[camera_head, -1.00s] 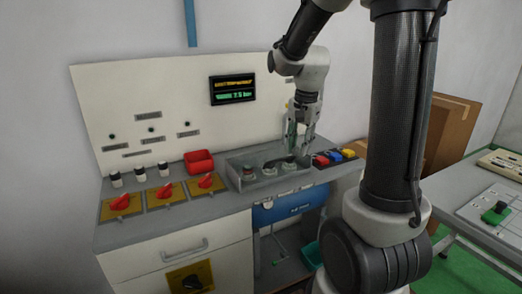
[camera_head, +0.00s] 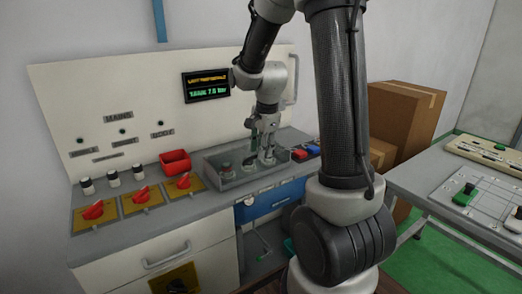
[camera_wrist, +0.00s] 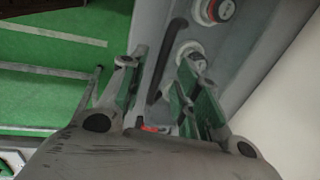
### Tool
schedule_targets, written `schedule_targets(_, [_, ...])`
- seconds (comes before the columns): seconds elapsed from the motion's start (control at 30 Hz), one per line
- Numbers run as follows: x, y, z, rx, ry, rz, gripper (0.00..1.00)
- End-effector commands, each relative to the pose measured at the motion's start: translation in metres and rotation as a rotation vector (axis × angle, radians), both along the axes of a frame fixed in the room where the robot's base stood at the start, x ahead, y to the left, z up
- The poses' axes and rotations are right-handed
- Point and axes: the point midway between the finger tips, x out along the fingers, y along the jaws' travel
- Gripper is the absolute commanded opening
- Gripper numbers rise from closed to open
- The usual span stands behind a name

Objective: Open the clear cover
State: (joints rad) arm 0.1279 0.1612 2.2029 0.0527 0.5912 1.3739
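The clear cover (camera_head: 222,178) is a see-through box on the bench, with round knobs and a dark handle around it. It looks closed. My gripper (camera_head: 262,158) points down at the right half of the cover. In the wrist view my gripper (camera_wrist: 165,92) has its two green-padded fingers spread apart, with nothing clamped between them. The dark bar handle (camera_wrist: 168,55) shows in the gap between the fingers and beyond them. I cannot tell whether a finger touches it. The gripper partly hides the cover in the head view.
A red bin (camera_head: 175,161) and red rotary switches (camera_head: 139,194) stand to the left of the cover. Blue and red buttons (camera_head: 299,155) sit to its right. A display (camera_head: 207,87) is on the panel behind. Another table (camera_head: 440,180) stands at right.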

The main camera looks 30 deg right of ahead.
Motion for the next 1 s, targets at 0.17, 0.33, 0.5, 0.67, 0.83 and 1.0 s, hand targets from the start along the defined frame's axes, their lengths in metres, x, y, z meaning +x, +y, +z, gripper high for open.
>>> schedule_targets(0.17, [0.0014, 0.0001, -0.0087, 0.0, 0.0, 0.001, 0.32])
schedule_targets(0.33, [0.0015, 0.0001, -0.0088, 0.0, 0.0, 0.001, 0.32])
schedule_targets(0.5, [0.0015, 0.0001, -0.0087, 0.0, 0.0, 0.001, 0.06])
schedule_targets(0.67, [0.0014, 0.0001, -0.0086, 0.0, 0.0, 0.001, 0.0])
schedule_targets(0.83, [0.0016, 0.0001, -0.008, 0.0, 0.002, 0.001, 0.0])
schedule_targets(1.0, [0.0039, 0.0003, -0.0032, -0.001, 0.032, 0.001, 0.0])
